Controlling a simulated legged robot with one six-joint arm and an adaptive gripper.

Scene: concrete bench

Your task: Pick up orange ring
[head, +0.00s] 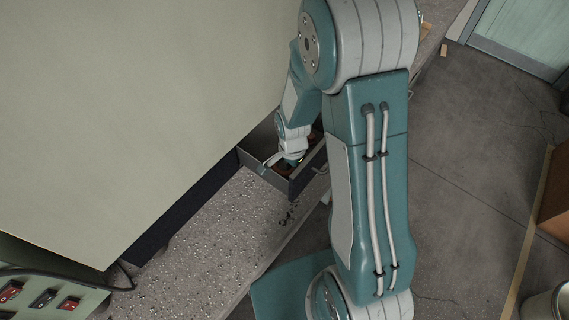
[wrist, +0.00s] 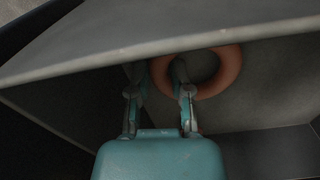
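The orange ring (wrist: 230,72) lies on the floor of an open grey drawer (wrist: 110,48), partly covered by the drawer's near wall in the wrist view. My gripper (wrist: 157,70) reaches into the drawer with its two fingers apart. The left finger is outside the ring's left side, and the right finger overlaps the ring's hole. The ring's left side shows between the fingers; I cannot tell whether they touch it. In the head view, my gripper (head: 290,160) is down in the drawer (head: 273,179) and mostly hides what lies inside.
The drawer's walls stand close around my gripper. A large pale green cabinet (head: 130,90) rises to the left. The speckled concrete bench top (head: 220,225) in front of the drawer is mostly clear, with small dark bits near the drawer. Red and black switches (head: 42,298) sit at the lower left.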

